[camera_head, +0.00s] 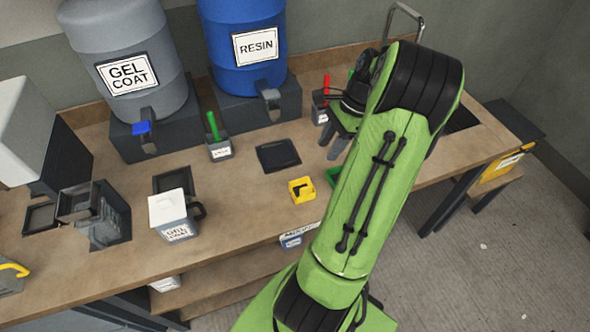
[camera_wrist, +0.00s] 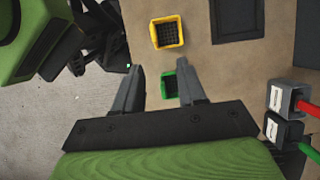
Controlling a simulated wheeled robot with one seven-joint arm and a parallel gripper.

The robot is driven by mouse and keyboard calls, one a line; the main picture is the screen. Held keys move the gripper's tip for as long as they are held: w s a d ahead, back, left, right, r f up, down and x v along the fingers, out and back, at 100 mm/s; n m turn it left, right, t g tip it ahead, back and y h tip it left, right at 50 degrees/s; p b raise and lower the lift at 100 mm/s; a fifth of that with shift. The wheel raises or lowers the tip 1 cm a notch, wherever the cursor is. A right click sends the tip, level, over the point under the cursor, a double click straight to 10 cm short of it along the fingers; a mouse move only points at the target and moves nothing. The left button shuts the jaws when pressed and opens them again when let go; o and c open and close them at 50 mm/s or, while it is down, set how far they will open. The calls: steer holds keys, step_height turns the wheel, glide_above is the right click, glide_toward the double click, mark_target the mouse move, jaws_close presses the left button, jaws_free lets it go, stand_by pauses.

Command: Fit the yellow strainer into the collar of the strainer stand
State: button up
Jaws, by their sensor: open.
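The yellow strainer (camera_head: 301,190), a small square cup, stands on the workbench near its front edge. It also shows in the wrist view (camera_wrist: 167,33), top centre, beyond my fingertips. A dark stand at the left, which looks like the strainer stand (camera_head: 108,228), has a square collar (camera_head: 78,203) at its upper left. The collar looks empty. My gripper (camera_head: 338,145) is open over the bench, to the right of the yellow strainer and apart from it. In the wrist view my gripper (camera_wrist: 162,72) has nothing between its fingers.
A green strainer (camera_wrist: 170,86) sits beside the yellow one, partly hidden by my arm in the head view. A gel coat jug (camera_head: 174,217) stands between the yellow strainer and the stand. A black tray (camera_head: 278,155) lies behind. Gel coat (camera_head: 130,85) and resin (camera_head: 245,50) drums stand at the back.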

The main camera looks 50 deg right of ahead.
mark_target(306, 187)
steer(key=b+x, duration=0.1)
steer(key=x, duration=0.4)
steer(key=b+x, duration=0.1)
steer(key=x, duration=0.4)
steer(key=s+a+b+x, duration=0.1)
steer(key=b+x, duration=0.1)
steer(key=x, duration=0.3)
steer(key=shift+w+a+f, duration=0.1)
steer(key=shift+f, duration=0.1)
steer(key=shift+r, duration=0.1)
steer(key=shift+c, duration=0.3)
jaws_close()
